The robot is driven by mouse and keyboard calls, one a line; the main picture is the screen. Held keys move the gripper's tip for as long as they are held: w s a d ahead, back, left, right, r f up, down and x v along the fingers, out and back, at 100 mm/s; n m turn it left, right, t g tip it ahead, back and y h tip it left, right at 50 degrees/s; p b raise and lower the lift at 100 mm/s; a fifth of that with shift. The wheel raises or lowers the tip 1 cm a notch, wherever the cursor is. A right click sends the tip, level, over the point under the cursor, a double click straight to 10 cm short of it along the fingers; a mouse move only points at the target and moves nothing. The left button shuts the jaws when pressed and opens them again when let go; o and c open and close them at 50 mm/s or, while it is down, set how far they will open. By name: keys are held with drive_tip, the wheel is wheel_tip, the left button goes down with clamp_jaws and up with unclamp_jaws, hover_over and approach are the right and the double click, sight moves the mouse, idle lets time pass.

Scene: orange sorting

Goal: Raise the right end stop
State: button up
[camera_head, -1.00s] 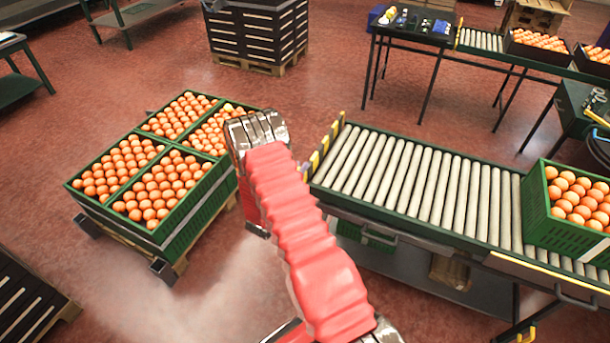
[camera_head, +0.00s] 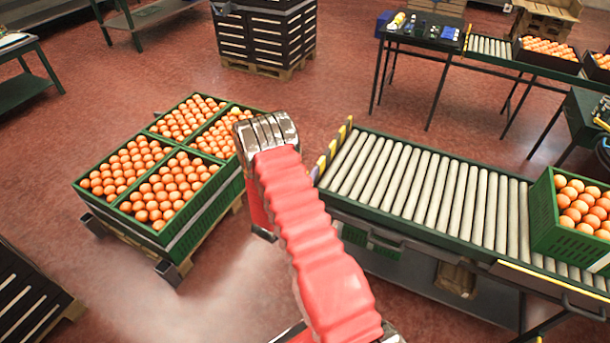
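A roller conveyor (camera_head: 425,185) with a green frame runs across the right side. A yellow-and-dark striped end stop (camera_head: 334,152) stands up at its left end, just above the rollers. The conveyor's right end runs past the picture's edge, so no end stop shows there. My red arm reaches up the middle, its grey metal joint left of the striped stop. A red part of my arm goes down behind it. My gripper's fingers are not visible.
A green crate of oranges (camera_head: 543,226) sits on the conveyor's right part. Left of my arm, several green crates of oranges (camera_head: 203,218) stand on a pallet (camera_head: 169,272). A dark slatted crate (camera_head: 266,40) stands behind. Open red floor (camera_head: 330,85) lies between.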

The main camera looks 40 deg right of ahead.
drive_tip(key=v, duration=1.3)
drive_tip(key=shift+s+a, duration=0.2)
drive_tip(key=shift+a, duration=0.1)
drive_tip(key=shift+f, duration=0.15)
